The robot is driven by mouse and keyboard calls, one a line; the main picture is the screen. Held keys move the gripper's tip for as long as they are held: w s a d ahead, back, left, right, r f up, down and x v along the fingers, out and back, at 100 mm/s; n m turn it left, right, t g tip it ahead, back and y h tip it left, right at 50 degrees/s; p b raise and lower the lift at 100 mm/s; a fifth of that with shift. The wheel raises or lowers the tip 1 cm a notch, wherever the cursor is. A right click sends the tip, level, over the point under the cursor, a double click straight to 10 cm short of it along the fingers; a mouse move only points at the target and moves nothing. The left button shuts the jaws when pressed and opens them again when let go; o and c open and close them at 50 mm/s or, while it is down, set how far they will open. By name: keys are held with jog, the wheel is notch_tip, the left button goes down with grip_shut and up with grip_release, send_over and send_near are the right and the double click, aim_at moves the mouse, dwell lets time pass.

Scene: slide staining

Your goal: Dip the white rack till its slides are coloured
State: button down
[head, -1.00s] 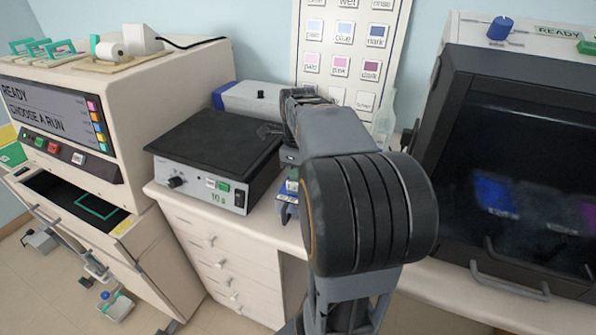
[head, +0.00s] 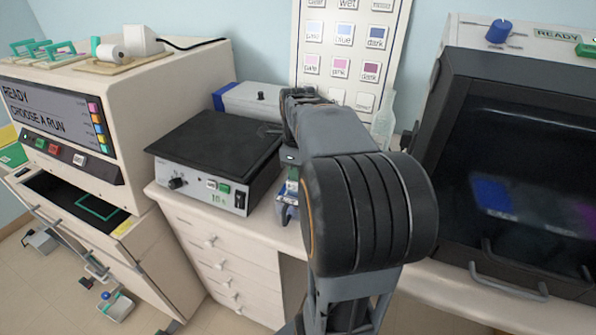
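I cannot make out a white rack or its slides in this view. Several teal-handled racks (head: 42,48) stand on top of the left machine (head: 130,95). Behind the dark window of the cabinet (head: 520,150) on the right, a blue patch (head: 492,192) and a magenta patch show dimly. My gripper (head: 271,130) is at the far end of my arm, by the right edge of the black-topped plate device. It is small and partly hidden, so whether it is open or holds anything is unclear.
The black-topped device (head: 215,148) sits on the white drawer bench (head: 215,235). A colour chart (head: 345,55) stands behind, with a clear bottle (head: 384,125) nearby. The left machine's lower drawer (head: 85,205) is open. My arm hides the middle of the bench.

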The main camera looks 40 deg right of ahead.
notch_tip(320, 180, up, 10)
jog(key=p, duration=0.8)
jog(key=shift+f, duration=0.1)
